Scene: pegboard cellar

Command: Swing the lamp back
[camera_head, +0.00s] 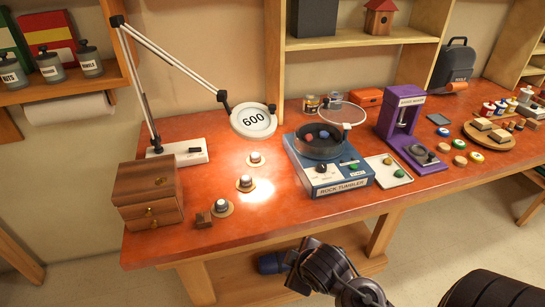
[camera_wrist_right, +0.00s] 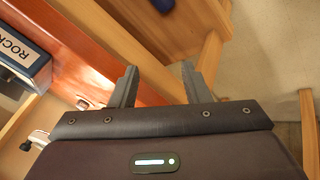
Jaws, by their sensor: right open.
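The lamp has a white jointed arm on a white base (camera_head: 177,151) at the back left of the bench. My right gripper (camera_wrist_right: 160,84) is open and empty. In the head view it is at the bottom middle (camera_head: 302,264), in front of the bench edge, well away from the lamp. My left gripper is not in view.
A wooden box (camera_head: 148,194) stands at the left end. The rock tumbler (camera_head: 328,172), a tray (camera_head: 388,171) and a purple press (camera_head: 403,128) stand to the right. A blue object (camera_head: 270,263) is below the bench.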

